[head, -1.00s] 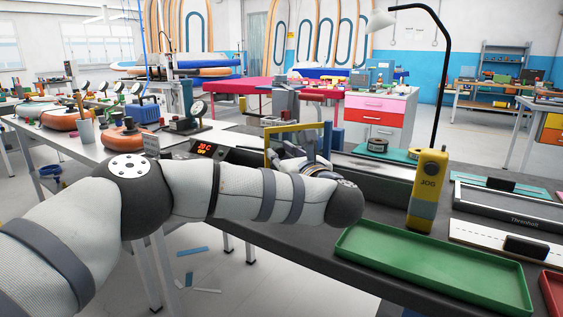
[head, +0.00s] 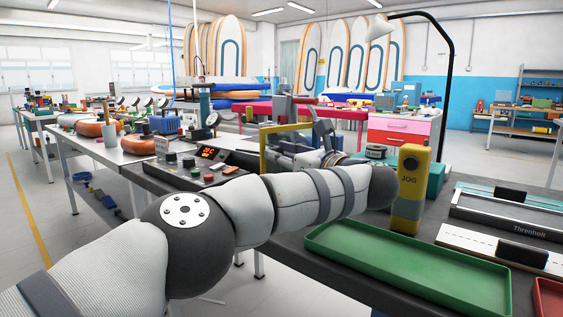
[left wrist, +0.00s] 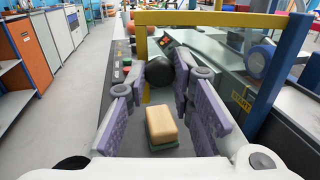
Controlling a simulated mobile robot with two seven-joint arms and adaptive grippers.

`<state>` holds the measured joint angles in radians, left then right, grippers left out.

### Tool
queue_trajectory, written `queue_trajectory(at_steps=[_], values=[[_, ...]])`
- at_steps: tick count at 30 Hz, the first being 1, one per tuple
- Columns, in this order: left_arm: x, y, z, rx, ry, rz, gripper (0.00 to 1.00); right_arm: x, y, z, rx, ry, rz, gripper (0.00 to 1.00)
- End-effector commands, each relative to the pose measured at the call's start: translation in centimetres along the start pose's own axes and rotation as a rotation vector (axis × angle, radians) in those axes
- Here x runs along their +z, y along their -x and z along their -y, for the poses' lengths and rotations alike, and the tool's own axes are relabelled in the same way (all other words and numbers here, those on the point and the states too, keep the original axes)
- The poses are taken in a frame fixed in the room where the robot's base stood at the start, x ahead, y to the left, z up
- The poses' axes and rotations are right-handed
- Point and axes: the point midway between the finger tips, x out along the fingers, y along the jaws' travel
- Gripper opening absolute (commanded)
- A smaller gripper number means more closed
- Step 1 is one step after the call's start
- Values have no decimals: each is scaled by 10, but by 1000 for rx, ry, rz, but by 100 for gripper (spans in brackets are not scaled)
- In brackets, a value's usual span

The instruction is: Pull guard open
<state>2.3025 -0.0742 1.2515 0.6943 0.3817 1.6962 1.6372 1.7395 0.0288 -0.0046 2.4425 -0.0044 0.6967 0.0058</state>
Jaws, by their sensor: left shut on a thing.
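The guard (head: 286,126) is a yellow frame over the machine on the dark bench, left of the yellow JOG pendant. In the left wrist view its yellow bar (left wrist: 215,19) crosses the top, with a yellow post on the left. My left gripper (head: 326,138) is at the guard's right side in the head view, partly hidden behind my own wrist. In the left wrist view its purple-padded fingers (left wrist: 160,78) are shut on a dark rounded part by the guard, seemingly its handle; the exact contact is hard to see. My right gripper is not in view.
The JOG pendant (head: 409,185) stands close to my left wrist. An empty green tray (head: 400,258) lies at the bench front. A control panel with a red display (head: 208,152) is left of the guard. A beige block (left wrist: 164,124) lies below the fingers.

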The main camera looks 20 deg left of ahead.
Motion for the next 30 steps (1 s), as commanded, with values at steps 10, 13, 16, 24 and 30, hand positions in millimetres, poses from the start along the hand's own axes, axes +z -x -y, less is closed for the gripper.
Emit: queue_trajectory(at_steps=[10,13,16,24,30], values=[[1,0,1,10,0,2,0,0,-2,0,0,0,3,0],[1,0,1,10,1,2,0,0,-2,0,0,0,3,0],[2,0,1,9,1,2,0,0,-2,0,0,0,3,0],[1,0,1,10,0,1,42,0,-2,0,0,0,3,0],[1,8,2,7,0,1,42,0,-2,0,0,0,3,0]])
